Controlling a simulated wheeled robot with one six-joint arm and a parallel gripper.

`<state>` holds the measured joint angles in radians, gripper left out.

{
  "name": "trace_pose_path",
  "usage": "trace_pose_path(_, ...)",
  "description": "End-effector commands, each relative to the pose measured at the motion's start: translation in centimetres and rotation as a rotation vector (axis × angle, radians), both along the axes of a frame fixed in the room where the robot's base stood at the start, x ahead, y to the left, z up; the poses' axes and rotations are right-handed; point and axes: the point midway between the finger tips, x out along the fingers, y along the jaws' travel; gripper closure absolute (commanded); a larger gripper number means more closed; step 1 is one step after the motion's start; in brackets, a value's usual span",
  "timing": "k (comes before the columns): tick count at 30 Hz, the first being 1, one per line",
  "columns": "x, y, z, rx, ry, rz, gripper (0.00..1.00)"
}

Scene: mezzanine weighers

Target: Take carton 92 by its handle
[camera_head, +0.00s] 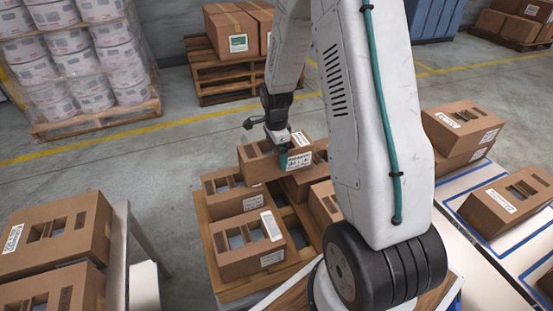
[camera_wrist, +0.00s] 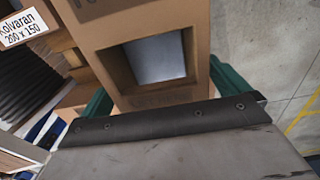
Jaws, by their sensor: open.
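My gripper (camera_head: 283,152) is open and points down at the top of a brown carton (camera_head: 257,168) on the pallet stack. In the wrist view the green fingers of my gripper (camera_wrist: 166,88) stand on either side of a strip of this carton (camera_wrist: 108,38), with a square opening between them. I cannot tell whether the fingers touch the cardboard. The carton has a white label on its side in the head view. No number 92 can be read on any carton, so I cannot tell whether this is carton 92.
Other cartons with cut-outs share the wooden pallet (camera_head: 203,222). Cartons (camera_head: 62,232) stand at the left, and more (camera_head: 510,198) on a white, blue-edged surface at the right. A wrapped pallet load (camera_head: 70,55) stands behind left. Grey floor is free between them.

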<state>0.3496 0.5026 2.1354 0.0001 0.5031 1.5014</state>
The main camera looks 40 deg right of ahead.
Motion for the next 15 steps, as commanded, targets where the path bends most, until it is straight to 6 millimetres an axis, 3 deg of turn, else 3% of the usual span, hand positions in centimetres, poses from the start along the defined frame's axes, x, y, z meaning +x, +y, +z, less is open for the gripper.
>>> trace_pose_path(2,-0.01,0.01,0.02,0.0,0.0,0.0,0.0)
trace_pose_path(10,0.0,0.02,0.05,0.0,0.0,0.0,0.72)
trace_pose_path(15,0.01,0.01,0.08,0.0,0.0,0.0,0.75)
